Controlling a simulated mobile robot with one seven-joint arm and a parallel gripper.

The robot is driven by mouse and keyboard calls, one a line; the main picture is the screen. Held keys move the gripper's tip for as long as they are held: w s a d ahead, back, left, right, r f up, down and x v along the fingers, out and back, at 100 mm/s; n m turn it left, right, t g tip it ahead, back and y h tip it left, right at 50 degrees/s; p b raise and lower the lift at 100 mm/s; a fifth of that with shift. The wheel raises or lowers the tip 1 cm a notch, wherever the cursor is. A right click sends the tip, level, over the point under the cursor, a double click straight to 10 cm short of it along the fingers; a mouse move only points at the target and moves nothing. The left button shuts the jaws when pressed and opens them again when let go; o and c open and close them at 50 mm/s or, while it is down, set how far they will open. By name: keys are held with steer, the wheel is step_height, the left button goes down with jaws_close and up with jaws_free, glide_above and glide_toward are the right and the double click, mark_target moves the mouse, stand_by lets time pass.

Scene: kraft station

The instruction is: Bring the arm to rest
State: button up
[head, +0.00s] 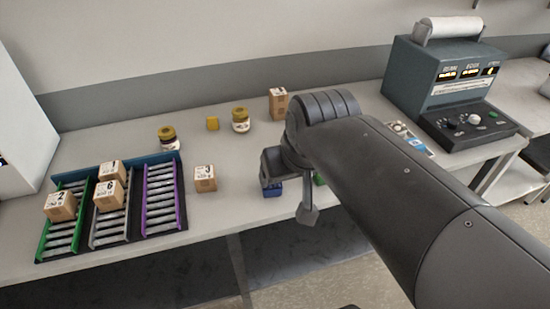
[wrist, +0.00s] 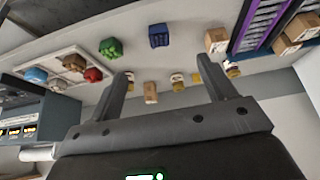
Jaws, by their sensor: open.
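My gripper (head: 288,195) hangs in front of the table's front edge at the end of my arm, which reaches in from the lower right in the head view. In the wrist view its two fingers (wrist: 163,70) are spread wide apart with nothing between them at the tips. The gripper is open and holds nothing. In the head view, my arm hides part of the table behind it, and the fingers partly cover a blue item (head: 272,190).
A rack (head: 100,243) with green, grey and purple lanes bears several numbered boxes. Box 3 (head: 205,178) stands right of it. A console (head: 450,85) stands right.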

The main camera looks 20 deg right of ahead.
steer(key=s+f, duration=0.2)
steer(key=s, duration=0.1)
steer(key=shift+a+f, duration=0.15)
steer(key=shift+o, duration=0.7)
steer(key=o, duration=0.4)
steer(key=w+f+n+t, duration=0.1)
steer(key=w+n, duration=0.2)
steer(key=w, duration=0.2)
steer(key=w+d+f+n+t, duration=0.1)
steer(key=w+f+n, duration=0.1)
steer(key=w, duration=0.4)
steer(key=w+f+n+t, duration=0.2)
steer(key=w+n, duration=0.2)
steer(key=w, duration=0.1)
steer(key=shift+w+d+h, duration=0.3)
steer(key=shift+w+d, duration=0.05)
steer(key=shift+d, duration=0.05)
steer(key=w+f+n+t, duration=0.1)
steer(key=w+f+n, duration=0.2)
steer(key=w, duration=0.3)
steer(key=w+f+n+t+y, duration=0.1)
steer(key=w+f+n, duration=0.2)
steer(key=w, duration=0.3)
steer(key=w+a+f+n+t, duration=0.1)
steer(key=w+f+n, duration=0.2)
steer(key=w, duration=0.3)
steer(key=shift+w+f+n+t, duration=0.25)
steer(key=shift+f+n+t, duration=0.05)
steer(key=shift+t, duration=0.1)
